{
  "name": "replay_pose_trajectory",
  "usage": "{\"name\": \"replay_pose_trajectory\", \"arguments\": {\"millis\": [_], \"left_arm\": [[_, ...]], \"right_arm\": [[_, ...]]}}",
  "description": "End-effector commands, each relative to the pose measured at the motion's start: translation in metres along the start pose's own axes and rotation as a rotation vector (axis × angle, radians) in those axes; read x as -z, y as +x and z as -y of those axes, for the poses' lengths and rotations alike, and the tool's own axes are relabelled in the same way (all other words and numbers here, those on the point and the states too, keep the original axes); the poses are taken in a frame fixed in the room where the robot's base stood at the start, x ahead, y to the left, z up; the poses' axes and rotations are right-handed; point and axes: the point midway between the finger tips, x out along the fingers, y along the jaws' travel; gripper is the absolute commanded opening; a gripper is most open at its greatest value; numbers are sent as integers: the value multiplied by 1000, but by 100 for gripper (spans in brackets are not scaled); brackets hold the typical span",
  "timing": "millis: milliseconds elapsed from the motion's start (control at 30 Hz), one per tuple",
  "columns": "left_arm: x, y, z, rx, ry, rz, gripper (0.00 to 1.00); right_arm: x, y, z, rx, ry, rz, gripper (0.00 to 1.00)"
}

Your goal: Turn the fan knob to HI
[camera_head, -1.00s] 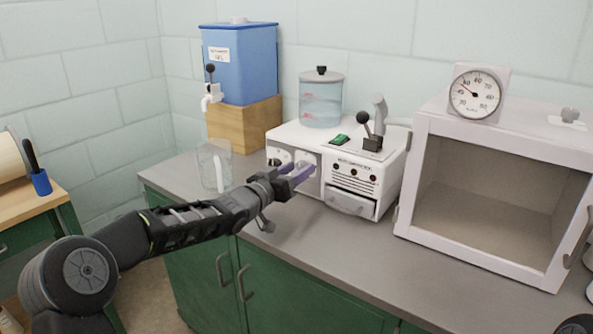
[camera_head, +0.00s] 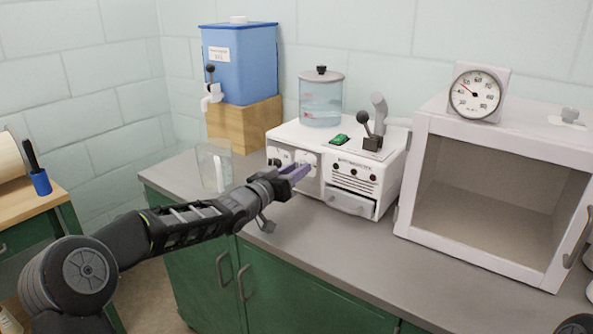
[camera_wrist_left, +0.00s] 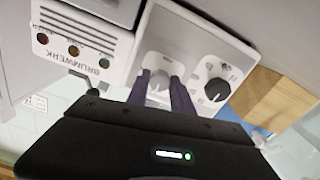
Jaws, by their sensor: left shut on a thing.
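The white machine (camera_head: 368,160) stands on the counter with two knobs on the left part of its front panel. In the left wrist view, a pale grey knob (camera_wrist_left: 158,82) sits between the purple fingers of my left gripper (camera_wrist_left: 160,92), which is shut on it. A black knob (camera_wrist_left: 216,89) with a white pointer line is beside it, apart from the fingers. In the head view my left gripper (camera_head: 296,172) reaches the panel and partly covers it. I cannot read which knob is the fan knob or its setting. My right gripper is not in view.
A clear jug (camera_head: 214,168) stands on the counter left of my left gripper. A blue water tank (camera_head: 240,62) with a tap is on a wooden block (camera_head: 245,122) behind it. A white open-fronted cabinet (camera_head: 420,190) with a dial gauge (camera_head: 475,95) stands at the right.

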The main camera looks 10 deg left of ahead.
Motion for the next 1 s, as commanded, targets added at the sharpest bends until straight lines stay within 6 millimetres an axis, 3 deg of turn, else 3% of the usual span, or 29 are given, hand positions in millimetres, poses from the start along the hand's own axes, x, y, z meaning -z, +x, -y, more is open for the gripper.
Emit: {"name": "replay_pose_trajectory", "arguments": {"millis": [467, 1000], "left_arm": [[-1, 0, 0, -1, 88, -1, 0], [-2, 0, 0, 0, 518, -2, 0]], "right_arm": [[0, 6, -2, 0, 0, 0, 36], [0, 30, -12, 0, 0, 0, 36]]}}
